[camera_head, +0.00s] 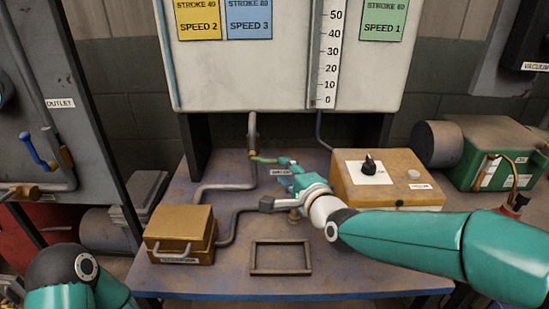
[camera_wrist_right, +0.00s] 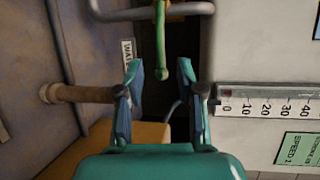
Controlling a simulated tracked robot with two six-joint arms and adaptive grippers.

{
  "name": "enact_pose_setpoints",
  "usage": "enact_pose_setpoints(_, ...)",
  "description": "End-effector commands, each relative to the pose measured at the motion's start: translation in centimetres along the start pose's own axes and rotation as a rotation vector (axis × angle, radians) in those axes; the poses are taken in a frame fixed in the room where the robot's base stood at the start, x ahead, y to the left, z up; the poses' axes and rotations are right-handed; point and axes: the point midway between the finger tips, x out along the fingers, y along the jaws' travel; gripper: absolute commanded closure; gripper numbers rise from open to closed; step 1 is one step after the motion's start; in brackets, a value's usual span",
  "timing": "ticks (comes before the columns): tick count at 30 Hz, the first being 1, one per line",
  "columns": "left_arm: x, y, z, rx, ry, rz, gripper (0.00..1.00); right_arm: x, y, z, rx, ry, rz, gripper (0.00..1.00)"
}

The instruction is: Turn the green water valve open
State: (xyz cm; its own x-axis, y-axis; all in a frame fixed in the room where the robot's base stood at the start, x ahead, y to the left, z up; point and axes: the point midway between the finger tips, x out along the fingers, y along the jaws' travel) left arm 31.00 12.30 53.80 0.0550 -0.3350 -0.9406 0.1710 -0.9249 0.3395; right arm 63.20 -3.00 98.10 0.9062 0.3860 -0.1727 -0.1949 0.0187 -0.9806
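The green water valve handle (camera_head: 265,160) is a thin lever on the grey pipe below the white panel. It also shows in the wrist view (camera_wrist_right: 161,45), its rounded free end pointing toward my right gripper. My right gripper (camera_head: 287,168) is beside the handle's right end in the head view. In the wrist view my right gripper (camera_wrist_right: 160,74) is open, with the lever's end at the gap between its fingertips; I cannot tell whether they touch. A white label (camera_head: 280,172), partly hidden, is near the fingers. My left arm shows at the lower left, but its gripper is out of view.
A yellow box with a black knob (camera_head: 369,166) stands right of my right gripper. A brown box (camera_head: 180,234) and an empty rectangular frame (camera_head: 281,258) are on the blue table (camera_head: 340,281). Pipes run close below the gripper. A blue-handled valve (camera_head: 37,152) is at left.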

Motion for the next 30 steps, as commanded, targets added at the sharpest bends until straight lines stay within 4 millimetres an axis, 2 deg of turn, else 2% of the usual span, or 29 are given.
enact_pose_setpoints(3,-0.7,0.2,0.0,0.000,0.000,0.000,0.60,2.6,-0.1,0.1,0.000,-0.001,0.002,0.63)
enact_pose_setpoints(10,-1.2,0.4,0.0,0.000,0.000,0.000,0.60,5.9,-0.1,0.1,-0.001,-0.001,0.001,0.63)
enact_pose_setpoints(15,-1.4,0.5,0.0,0.000,0.000,0.000,0.60,7.0,0.0,0.1,-0.001,-0.002,0.001,0.63)
enact_pose_setpoints(23,-1.3,0.5,0.0,0.000,0.000,0.000,0.60,7.1,0.0,0.1,-0.001,-0.002,0.000,0.63)
enact_pose_setpoints(26,-1.3,0.5,0.0,0.000,0.000,0.000,0.60,7.1,0.0,0.1,-0.001,-0.002,0.000,0.76)
enact_pose_setpoints(30,-1.3,0.5,0.0,0.000,0.000,0.000,0.60,7.0,0.0,0.1,-0.001,-0.002,0.001,0.99)
